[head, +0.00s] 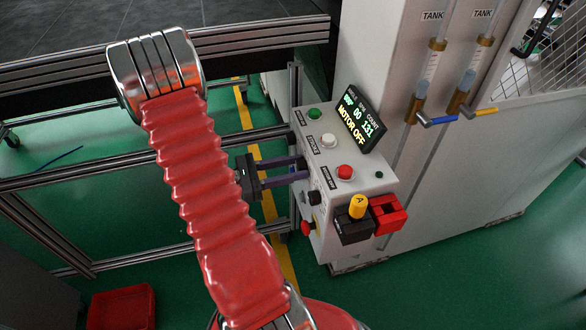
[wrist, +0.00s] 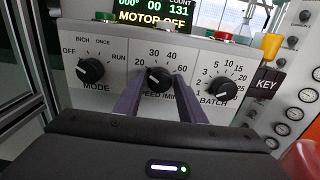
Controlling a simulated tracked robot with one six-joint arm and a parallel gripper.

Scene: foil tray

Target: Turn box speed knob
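The control box (head: 333,190) stands right of my arm, its display (head: 360,120) reading "MOTOR OFF". In the wrist view, the black speed knob (wrist: 159,78) sits in the middle of the front panel (wrist: 120,58), below a scale marked 20 to 60. Its pointer seems to be toward the lower left. My gripper (head: 303,170) is at the panel, its two purple fingers apart, one on each side of the speed knob. A narrow gap seems to show beside the knob; I cannot tell whether either finger touches it. The fingers hide part of the speed label.
The mode knob (wrist: 91,70) is left of the fingers, the batch knob (wrist: 222,88) close on the right. Green, white and red buttons (head: 345,172) are on the box top. A yellow-tagged key holder (head: 358,207) and red block (head: 388,215) sit at its right front.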

